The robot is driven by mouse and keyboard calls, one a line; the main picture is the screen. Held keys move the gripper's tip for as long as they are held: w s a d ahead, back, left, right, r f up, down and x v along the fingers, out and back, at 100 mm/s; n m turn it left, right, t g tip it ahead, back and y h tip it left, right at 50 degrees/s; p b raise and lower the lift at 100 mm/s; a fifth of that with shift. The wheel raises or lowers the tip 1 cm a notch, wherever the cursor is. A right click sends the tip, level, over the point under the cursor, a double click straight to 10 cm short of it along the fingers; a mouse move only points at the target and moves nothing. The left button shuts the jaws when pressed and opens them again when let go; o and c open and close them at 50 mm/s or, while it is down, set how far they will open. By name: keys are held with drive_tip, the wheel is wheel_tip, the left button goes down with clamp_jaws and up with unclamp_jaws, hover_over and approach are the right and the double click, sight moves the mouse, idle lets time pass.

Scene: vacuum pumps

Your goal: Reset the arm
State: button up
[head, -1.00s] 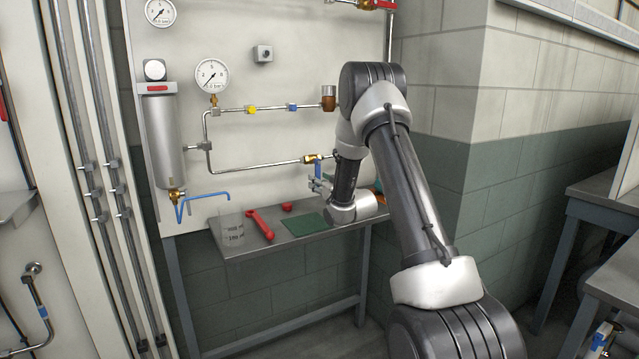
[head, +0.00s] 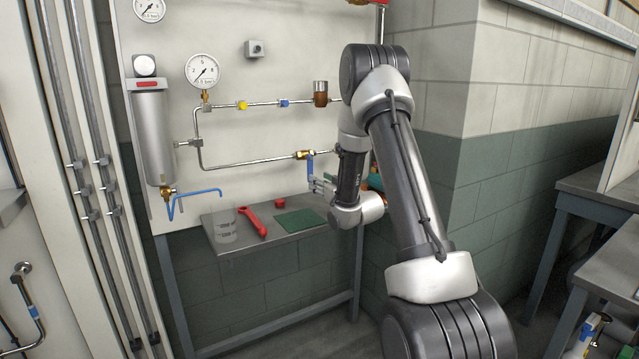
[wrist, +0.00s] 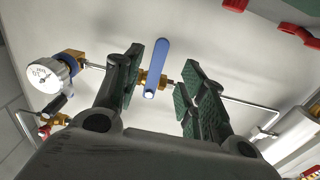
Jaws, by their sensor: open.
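My gripper (head: 320,184) is open at the end of my arm, in front of the wall panel. In the wrist view, my gripper (wrist: 163,62) has its two dark green-padded fingers spread apart with nothing clamped between them. A brass valve (wrist: 150,80) with a blue lever (wrist: 157,66) shows in the gap between the fingers. In the head view, the blue lever (head: 309,167) hangs down from the brass valve (head: 304,154) on the lower pipe, close to the fingertips. I cannot tell whether a finger touches it.
A pressure gauge (head: 202,71) and a grey cylinder (head: 154,135) are on the panel. A block wall stands right.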

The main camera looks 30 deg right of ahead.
idle(0.3)
drive_tip(key=s+a+r+g+h, duration=0.1)
drive_tip(key=s+a+r+g, duration=0.15)
drive_tip(key=s+r, duration=0.35)
drive_tip(key=s+a+r+g+h, duration=0.1)
drive_tip(key=s+a+r+g, duration=0.1)
drive_tip(key=s+r+g, duration=0.4)
drive_tip(key=s+a+g, duration=0.2)
drive_tip(key=s+a, duration=0.1)
drive_tip(key=s, duration=1.4)
drive_tip(key=s+a+f+g+y, duration=0.1)
drive_tip(key=s+a+g, duration=0.2)
drive_tip(key=s, duration=1.4)
drive_tip(key=shift+s+a, duration=0.15)
drive_tip(key=shift+a, duration=0.3)
